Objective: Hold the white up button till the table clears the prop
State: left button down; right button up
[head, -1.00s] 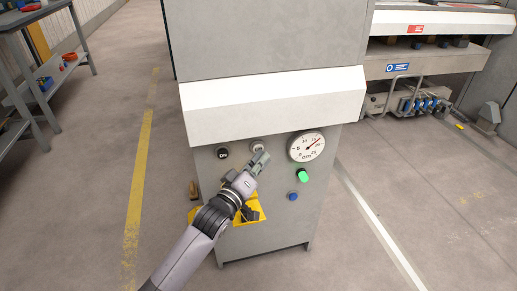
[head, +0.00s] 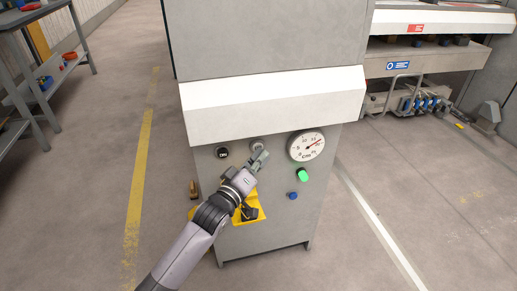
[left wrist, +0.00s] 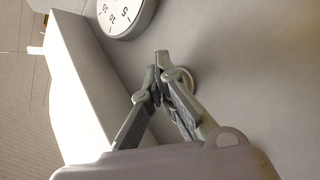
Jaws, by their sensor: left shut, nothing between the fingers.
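The white up button (head: 257,145) is on the upper front of the grey control cabinet, partly covered by my left gripper. My left gripper (head: 262,156) is shut and empty, with its fingertips at the button. In the left wrist view the fingertips (left wrist: 160,62) overlap the round button (left wrist: 187,80); I cannot tell how far it is pressed. The black DN button (head: 223,153) is to its left. The likely table, a beige beam with a blue label (head: 440,59), is at the right. I cannot make out the prop. My right gripper is not in view.
A round dial gauge (head: 306,147) is right of the buttons, above a green button (head: 303,175) and a blue button (head: 293,196). A yellow holder (head: 250,213) is low on the cabinet. A workbench (head: 35,80) stands at left. The floor is open on both sides.

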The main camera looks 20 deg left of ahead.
pick_arm(q)
jog(key=shift+r, duration=0.1)
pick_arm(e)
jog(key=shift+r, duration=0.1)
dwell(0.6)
pick_arm(q)
jog(key=shift+s+d+p, duration=0.45)
jog(key=shift+s+p, duration=0.1)
jog(key=shift+s, duration=0.15)
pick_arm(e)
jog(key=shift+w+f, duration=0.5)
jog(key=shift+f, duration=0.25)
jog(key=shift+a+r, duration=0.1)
pick_arm(q)
jog(key=s+d+p, duration=0.1)
jog(key=s+d, duration=0.1)
jog(key=s+p, duration=0.1)
jog(key=s, duration=0.1)
jog(key=shift+s+d+p, duration=0.1)
jog(key=shift+d+p, duration=0.2)
jog(key=shift+d, duration=0.1)
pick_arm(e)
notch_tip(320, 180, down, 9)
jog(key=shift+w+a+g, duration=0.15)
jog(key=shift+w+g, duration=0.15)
